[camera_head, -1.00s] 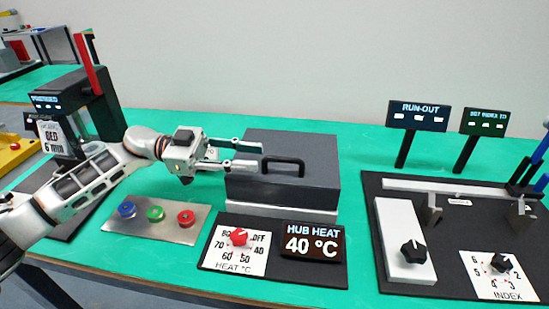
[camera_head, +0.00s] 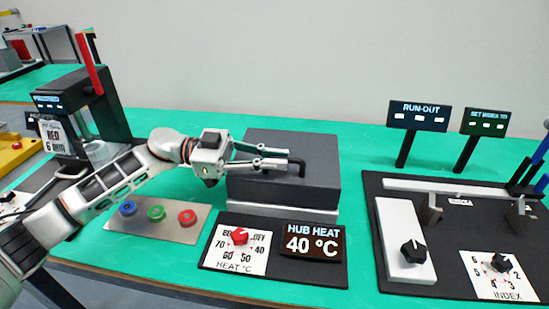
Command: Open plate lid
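The plate lid (camera_head: 315,186) is a dark grey box-shaped cover lying flat on a lighter base (camera_head: 290,211) in the middle of the bench. A black handle (camera_head: 301,167) stands on its top; only its right end shows clearly, the rest being hidden by my fingers. My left gripper (camera_head: 286,157) reaches in from the left over the lid. Its two fingers are apart and lie along the handle, near its right end. Whether they touch the handle cannot be told. My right gripper is not in view.
In front of the lid are a red heat knob (camera_head: 239,236) and a "HUB HEAT 40 °C" display (camera_head: 313,241). A button plate (camera_head: 160,228) with blue, green and red buttons lies below my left arm. An index station (camera_head: 460,240) stands at right.

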